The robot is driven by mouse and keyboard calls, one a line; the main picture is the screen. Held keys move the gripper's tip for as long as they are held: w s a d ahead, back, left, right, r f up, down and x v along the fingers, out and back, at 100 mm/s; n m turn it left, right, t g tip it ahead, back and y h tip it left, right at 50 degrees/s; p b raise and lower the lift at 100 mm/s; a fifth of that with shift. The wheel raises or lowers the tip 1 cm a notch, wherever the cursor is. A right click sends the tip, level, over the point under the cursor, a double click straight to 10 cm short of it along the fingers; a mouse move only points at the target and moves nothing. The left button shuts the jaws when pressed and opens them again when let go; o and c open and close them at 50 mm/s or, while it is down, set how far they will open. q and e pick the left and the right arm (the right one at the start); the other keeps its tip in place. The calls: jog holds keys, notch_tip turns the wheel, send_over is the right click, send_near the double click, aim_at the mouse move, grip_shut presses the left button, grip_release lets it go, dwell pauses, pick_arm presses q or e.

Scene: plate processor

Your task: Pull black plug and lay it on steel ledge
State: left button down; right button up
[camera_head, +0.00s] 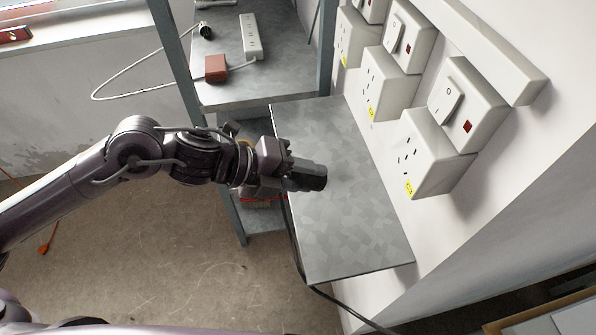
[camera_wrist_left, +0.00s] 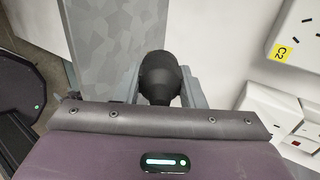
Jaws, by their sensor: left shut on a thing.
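My left gripper (camera_head: 284,170) is shut on the black plug (camera_head: 310,177), which points right, toward the wall sockets. The plug is clear of the sockets and shows over the left part of the steel ledge (camera_head: 355,230). I cannot tell whether it touches the ledge. In the left wrist view the plug (camera_wrist_left: 160,76) sits between the two grey fingers of the gripper (camera_wrist_left: 160,90), with the ledge (camera_wrist_left: 115,35) behind it. A black cord (camera_head: 291,240) hangs down past the ledge's left edge. My right gripper is not in view.
White wall sockets (camera_head: 428,160) and switches (camera_head: 468,105) stand out from the wall right of the ledge. A grey shelf (camera_head: 240,85) behind holds a white power strip (camera_head: 251,37) and a red-brown block (camera_head: 216,68). The ledge's front and right parts are clear.

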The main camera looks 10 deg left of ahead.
aim_at(315, 185)
pick_arm(q)
jog(key=shift+w+d+f+b, duration=0.2)
jog(key=shift+d+f+b, duration=0.4)
jog(key=shift+f, duration=0.35)
jog(key=shift+w+d+f+b, duration=0.1)
jog(key=shift+d+f+b, duration=0.25)
jog(key=shift+f, duration=0.2)
jog(key=shift+w+d+f+b, duration=0.15)
jog(key=shift+d+f+b, duration=0.2)
jog(key=shift+f, duration=0.15)
jog(key=shift+d+f, duration=0.1)
jog(key=shift+d, duration=0.05)
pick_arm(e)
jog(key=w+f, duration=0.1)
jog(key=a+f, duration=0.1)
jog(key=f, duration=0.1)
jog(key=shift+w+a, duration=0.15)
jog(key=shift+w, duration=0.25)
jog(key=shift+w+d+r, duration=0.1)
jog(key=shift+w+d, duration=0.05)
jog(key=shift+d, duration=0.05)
